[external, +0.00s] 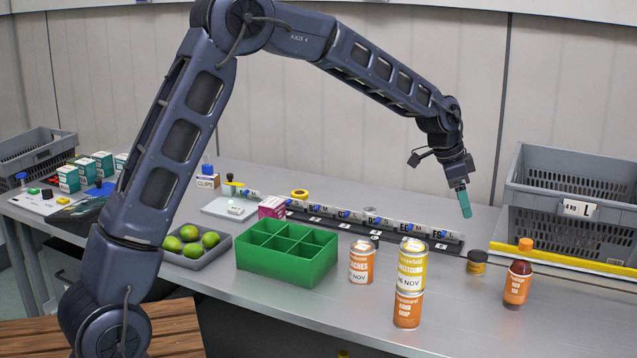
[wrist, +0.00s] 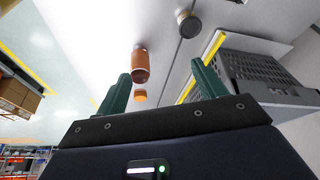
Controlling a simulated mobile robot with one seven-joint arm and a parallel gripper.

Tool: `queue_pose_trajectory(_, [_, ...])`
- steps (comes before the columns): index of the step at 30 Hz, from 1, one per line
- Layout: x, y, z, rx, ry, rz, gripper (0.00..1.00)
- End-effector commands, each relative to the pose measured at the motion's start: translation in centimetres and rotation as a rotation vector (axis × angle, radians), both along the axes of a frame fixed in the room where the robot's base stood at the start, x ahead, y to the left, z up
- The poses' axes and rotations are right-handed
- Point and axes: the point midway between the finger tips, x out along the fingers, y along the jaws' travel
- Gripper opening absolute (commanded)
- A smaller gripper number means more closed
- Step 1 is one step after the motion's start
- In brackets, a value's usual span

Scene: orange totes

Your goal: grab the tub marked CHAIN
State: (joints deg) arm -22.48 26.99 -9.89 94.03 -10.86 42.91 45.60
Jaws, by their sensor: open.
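A small dark tub with a yellow band (external: 477,262) stands on the grey table, right of the stacked cans. Its lettering is too small to read, so I cannot confirm that it says CHAIN. A small round dark tub also shows near the top of the wrist view (wrist: 188,24). My gripper (external: 465,205), with teal fingers, is open and empty in the air above the table, higher than the tub. In the wrist view the two fingers (wrist: 160,72) are spread, and the tub lies beyond their tips.
A brown bottle with an orange cap (external: 518,283) stands right of the tub; it also shows in the wrist view (wrist: 140,66). Stacked cans (external: 409,285) stand left. A grey crate (external: 575,200) and yellow strip (external: 560,258) are right.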

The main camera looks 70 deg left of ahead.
Motion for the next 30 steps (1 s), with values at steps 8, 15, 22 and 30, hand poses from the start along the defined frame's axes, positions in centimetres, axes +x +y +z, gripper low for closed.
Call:
queue_pose_trajectory(8, [4.9, 4.6, -6.9, -0.024, -0.011, -0.030, 0.70])
queue_pose_trajectory(15, [6.5, 6.2, -9.4, -0.032, -0.021, -0.043, 0.70])
queue_pose_trajectory(22, [7.1, 6.0, -11.2, -0.032, -0.021, -0.045, 0.70])
queue_pose_trajectory(30, [8.3, 5.3, -14.4, -0.031, -0.021, -0.045, 0.70])
